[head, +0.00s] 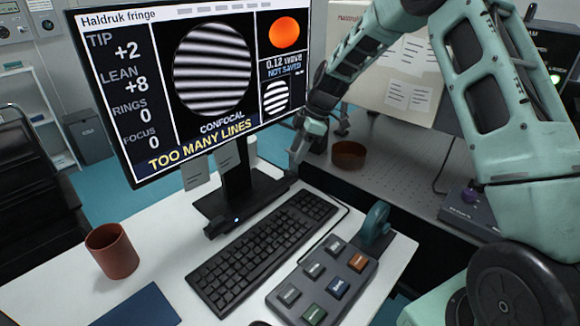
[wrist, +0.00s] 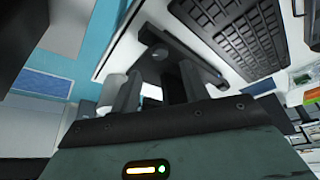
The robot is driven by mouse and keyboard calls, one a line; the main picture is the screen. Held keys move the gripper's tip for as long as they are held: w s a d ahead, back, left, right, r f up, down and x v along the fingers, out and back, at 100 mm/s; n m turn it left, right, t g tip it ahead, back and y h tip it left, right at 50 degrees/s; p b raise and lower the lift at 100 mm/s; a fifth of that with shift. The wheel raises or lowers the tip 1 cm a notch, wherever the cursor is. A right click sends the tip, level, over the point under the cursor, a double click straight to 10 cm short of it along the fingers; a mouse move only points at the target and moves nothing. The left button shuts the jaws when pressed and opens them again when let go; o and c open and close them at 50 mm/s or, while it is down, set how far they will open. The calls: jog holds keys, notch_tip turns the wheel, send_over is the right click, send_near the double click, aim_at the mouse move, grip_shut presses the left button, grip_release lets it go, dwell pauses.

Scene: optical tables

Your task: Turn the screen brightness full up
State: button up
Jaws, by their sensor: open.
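The screen (head: 205,75) stands on the white desk, lit and showing fringe stripes, readings and the words "TOO MANY LINES". Its black stand (head: 237,170) has a dark bar (head: 262,202) along the front of its foot, with a small light near the left end. I cannot make out a marked brightness control. My gripper (head: 300,148) is beside the screen's lower right edge, above the right end of the bar. In the wrist view my gripper (wrist: 160,92) is open, its dark fingers apart with nothing clearly between them. Whether it touches the bar is unclear.
A keyboard (head: 265,250) lies before the stand, with a button pad (head: 323,285) and blue-grey dial (head: 376,222) to its right. A red-brown cup (head: 112,251) and a dark blue book (head: 138,307) are at left. A brown round dish (head: 348,155) sits on the perforated table (head: 410,180) behind.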

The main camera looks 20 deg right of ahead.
aim_at(288, 171)
jog(key=x, duration=0.6)
jog(key=shift+a+f, duration=0.15)
jog(key=shift+f, duration=0.1)
jog(key=c, duration=1)
